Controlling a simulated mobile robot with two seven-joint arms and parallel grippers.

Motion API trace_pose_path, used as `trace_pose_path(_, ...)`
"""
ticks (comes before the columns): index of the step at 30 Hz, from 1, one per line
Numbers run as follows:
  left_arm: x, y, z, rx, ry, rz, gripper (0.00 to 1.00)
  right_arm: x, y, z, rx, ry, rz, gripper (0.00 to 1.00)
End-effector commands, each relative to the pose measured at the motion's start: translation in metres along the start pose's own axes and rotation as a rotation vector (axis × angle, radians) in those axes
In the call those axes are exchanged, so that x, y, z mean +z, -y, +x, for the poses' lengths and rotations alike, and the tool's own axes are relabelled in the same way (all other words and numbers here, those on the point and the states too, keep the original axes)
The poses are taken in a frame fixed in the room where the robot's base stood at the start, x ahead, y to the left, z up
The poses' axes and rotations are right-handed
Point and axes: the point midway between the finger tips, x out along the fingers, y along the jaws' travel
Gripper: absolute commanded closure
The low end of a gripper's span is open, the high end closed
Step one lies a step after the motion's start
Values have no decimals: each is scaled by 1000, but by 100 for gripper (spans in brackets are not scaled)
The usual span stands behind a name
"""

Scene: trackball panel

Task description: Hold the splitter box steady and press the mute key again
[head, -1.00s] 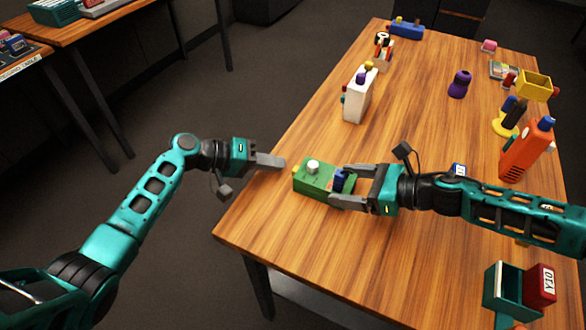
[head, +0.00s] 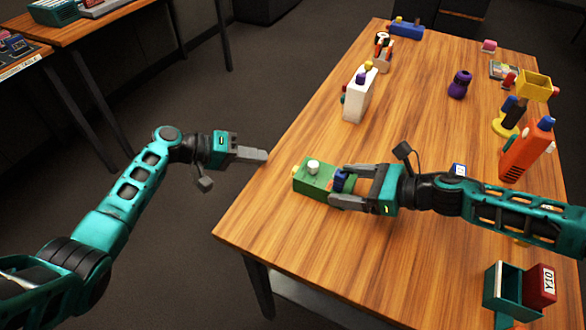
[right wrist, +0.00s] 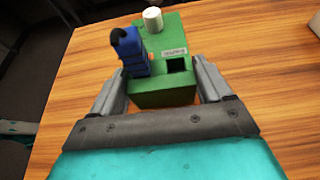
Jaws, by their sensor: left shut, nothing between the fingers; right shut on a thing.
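The splitter box is a green box (head: 312,178) lying on the wooden table near its left edge. It has a white round knob on top and a dark blue part at its right end. My right gripper (head: 349,187) is shut on the right end of the box, one finger on each side. In the right wrist view the green box (right wrist: 178,60) shows a label, a dark square opening and a blue piece (right wrist: 130,52) standing on it. My left gripper (head: 264,156) is shut and empty, left of the box and apart from it. I cannot tell which part is the mute key.
A white box (head: 359,95) stands behind the green one. A purple object (head: 459,84), an orange box (head: 526,150) and a yellow-topped stand (head: 534,86) are farther right. A teal open bin (head: 506,290) and a red box (head: 540,286) are at the front right.

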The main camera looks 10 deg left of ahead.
Motion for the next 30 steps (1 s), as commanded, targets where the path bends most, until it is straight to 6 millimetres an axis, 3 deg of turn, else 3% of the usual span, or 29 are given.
trace_pose_path(5,0,2,-1,-9,1,-1,100,0,0,0,0,0,0,56)
trace_pose_path(9,-6,18,-16,-93,6,-6,100,0,0,0,0,0,0,56)
trace_pose_path(12,0,2,0,-12,3,-3,100,0,0,0,0,0,0,56)
trace_pose_path(18,0,0,0,0,0,0,100,0,0,0,0,0,0,56)
trace_pose_path(19,0,0,0,0,0,0,100,0,0,0,0,0,0,19)
trace_pose_path(25,0,0,0,0,0,0,100,0,0,0,0,0,0,0)
trace_pose_path(30,0,0,0,0,0,0,100,0,0,0,0,0,0,0)
